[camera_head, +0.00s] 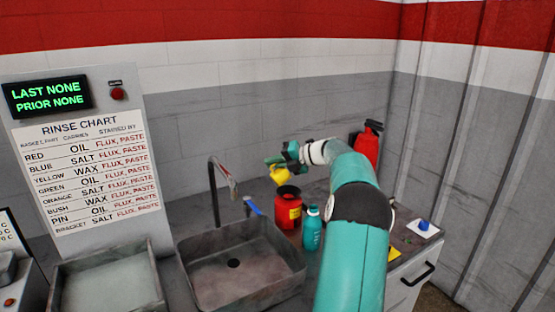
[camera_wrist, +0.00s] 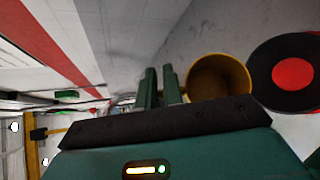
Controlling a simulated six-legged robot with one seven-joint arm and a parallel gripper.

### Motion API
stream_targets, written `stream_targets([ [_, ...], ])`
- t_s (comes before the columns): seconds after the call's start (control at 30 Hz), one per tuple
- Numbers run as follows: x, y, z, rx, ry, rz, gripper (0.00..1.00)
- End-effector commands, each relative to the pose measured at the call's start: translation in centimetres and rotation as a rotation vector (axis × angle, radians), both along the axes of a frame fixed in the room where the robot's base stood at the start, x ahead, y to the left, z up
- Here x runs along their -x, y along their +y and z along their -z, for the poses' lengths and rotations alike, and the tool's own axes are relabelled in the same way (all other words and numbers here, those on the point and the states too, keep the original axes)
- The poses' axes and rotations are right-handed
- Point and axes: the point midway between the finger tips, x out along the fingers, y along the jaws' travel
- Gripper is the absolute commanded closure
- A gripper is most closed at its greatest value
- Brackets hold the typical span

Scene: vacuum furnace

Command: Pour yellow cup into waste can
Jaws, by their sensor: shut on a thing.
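The yellow cup (camera_head: 281,176) is held in the air by my gripper (camera_head: 291,158), just above and slightly left of the waste can in the head view. It looks tilted there. The wrist view shows the cup (camera_wrist: 245,80) beside my gripper's fingers (camera_wrist: 161,88), with its round mouth visible; I cannot tell what is inside. The waste can (camera_head: 287,214) is red with a dark rim and a yellow label, and stands upright on the counter right of the sink. In the wrist view a black ring with a red centre (camera_wrist: 292,74), apparently the can's top, lies right of the cup.
A teal bottle (camera_head: 312,230) stands close to the can's right. The sink (camera_head: 225,268) and its tall faucet (camera_head: 213,190) are at the left. A red extinguisher (camera_head: 366,147) stands at the back. A blue item (camera_head: 424,225) sits on a white pad at the right.

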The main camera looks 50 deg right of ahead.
Motion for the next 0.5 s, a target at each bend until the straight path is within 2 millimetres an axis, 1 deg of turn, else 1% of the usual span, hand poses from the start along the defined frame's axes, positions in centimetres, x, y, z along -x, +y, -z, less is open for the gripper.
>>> stream_targets([
  [0.03, -0.2, 0.6, 0.2, 0.061, 0.019, -0.003, 1.00],
  [0.1, -0.4, 1.1, 0.7, 0.148, 0.046, -0.002, 1.00],
  [0.27, -0.6, 2.2, 2.2, 0.346, 0.109, -0.002, 1.00],
  [0.5, -1.0, 3.2, 4.7, 0.642, 0.203, -0.004, 1.00],
])
